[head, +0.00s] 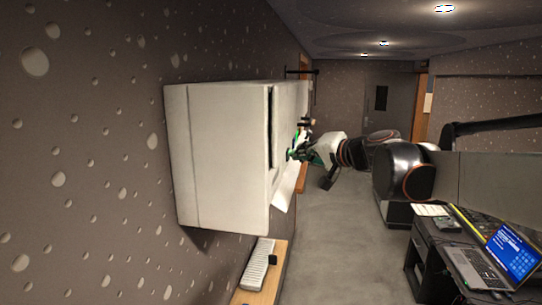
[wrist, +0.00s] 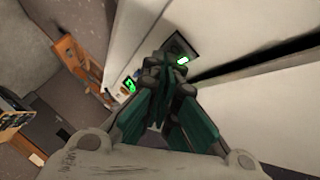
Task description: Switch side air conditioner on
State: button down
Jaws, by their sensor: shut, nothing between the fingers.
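The side air conditioner (head: 225,150) is a white box mounted on the spotted wall, with an angled flap at its lower right side. In the wrist view its pale casing (wrist: 270,25) fills the upper right, crossed by a dark slot. A small dark panel (wrist: 177,46) with a lit green mark sits on the casing right beside my fingertips. My gripper (head: 298,143) is at the unit's right face. In the wrist view the gripper (wrist: 158,62) is shut and empty, its tips over the panel's edge. I cannot tell whether they touch. The fingers partly hide the panel.
A wooden shelf (head: 262,285) with a white keyboard-like device (head: 258,264) runs along the wall below the unit. A desk with a laptop (head: 478,268) stands at the lower right. The floor (head: 335,240) between them is clear.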

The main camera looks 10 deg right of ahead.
jog(key=shift+s+d, duration=0.15)
jog(key=shift+d, duration=0.25)
jog(key=shift+s+d, duration=0.3)
jog(key=shift+d, duration=0.65)
jog(key=shift+s+d, duration=0.3)
jog(key=shift+d, duration=0.65)
jog(key=shift+s+d, duration=0.3)
jog(key=shift+d, duration=0.65)
